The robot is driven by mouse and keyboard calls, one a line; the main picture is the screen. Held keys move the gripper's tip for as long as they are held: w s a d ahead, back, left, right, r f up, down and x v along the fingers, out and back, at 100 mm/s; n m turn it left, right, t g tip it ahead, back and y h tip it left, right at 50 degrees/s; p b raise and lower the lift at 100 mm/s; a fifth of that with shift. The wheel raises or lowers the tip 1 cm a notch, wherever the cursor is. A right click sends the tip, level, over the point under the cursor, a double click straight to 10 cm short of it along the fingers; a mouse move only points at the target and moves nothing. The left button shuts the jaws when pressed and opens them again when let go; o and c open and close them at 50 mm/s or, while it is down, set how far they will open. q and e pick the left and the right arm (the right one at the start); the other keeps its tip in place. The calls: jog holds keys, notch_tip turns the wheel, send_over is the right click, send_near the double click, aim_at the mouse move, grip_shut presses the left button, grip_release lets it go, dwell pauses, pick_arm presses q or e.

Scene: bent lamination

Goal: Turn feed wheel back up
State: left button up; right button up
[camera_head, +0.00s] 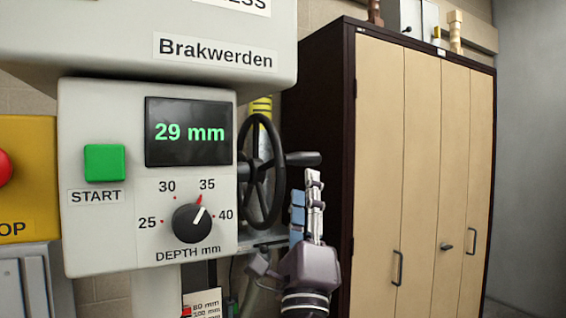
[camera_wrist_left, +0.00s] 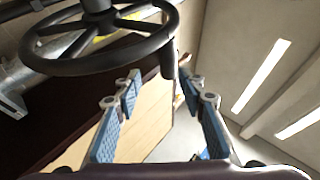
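The black feed wheel (camera_head: 265,172) stands on the right side of the grey control box. Its handle (camera_head: 302,159) sticks out to the right from the upper part of the rim. My left gripper (camera_head: 308,188) points up just below the handle, with no clear contact. In the left wrist view the wheel (camera_wrist_left: 100,38) fills the upper left, and the handle (camera_wrist_left: 168,60) hangs down between and beyond the fingertips. My right gripper is in neither view.
The display (camera_head: 188,132) reads 29 mm. The depth knob (camera_head: 191,223) points up and right, near 35. A green START button (camera_head: 104,162) and a red stop button (camera_head: 4,168) are at left. A tall cabinet (camera_head: 379,180) stands to the right, behind my gripper.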

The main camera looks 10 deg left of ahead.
aim_at(309, 163)
pick_arm(q)
jog(key=r, duration=0.1)
jog(key=r+p, duration=0.1)
jog(key=w+r, duration=0.1)
jog(key=shift+d+r+h, duration=0.2)
jog(key=shift+d+h, duration=0.1)
jog(key=shift+d, duration=0.1)
jog(key=p+x, duration=0.1)
jog(key=x, duration=0.1)
jog(key=shift+w+a+r, duration=0.1)
jog(key=shift+w+r, duration=0.15)
jog(key=shift+w, duration=0.05)
jog(key=shift+p+x, duration=0.5)
jog(key=shift+x, duration=0.45)
jog(key=shift+w+f, duration=0.15)
jog(key=shift+a, duration=0.1)
jog(key=shift+c, duration=1)
jog(key=c, duration=0.5)
jog(key=shift+c, duration=1.3)
grip_shut()
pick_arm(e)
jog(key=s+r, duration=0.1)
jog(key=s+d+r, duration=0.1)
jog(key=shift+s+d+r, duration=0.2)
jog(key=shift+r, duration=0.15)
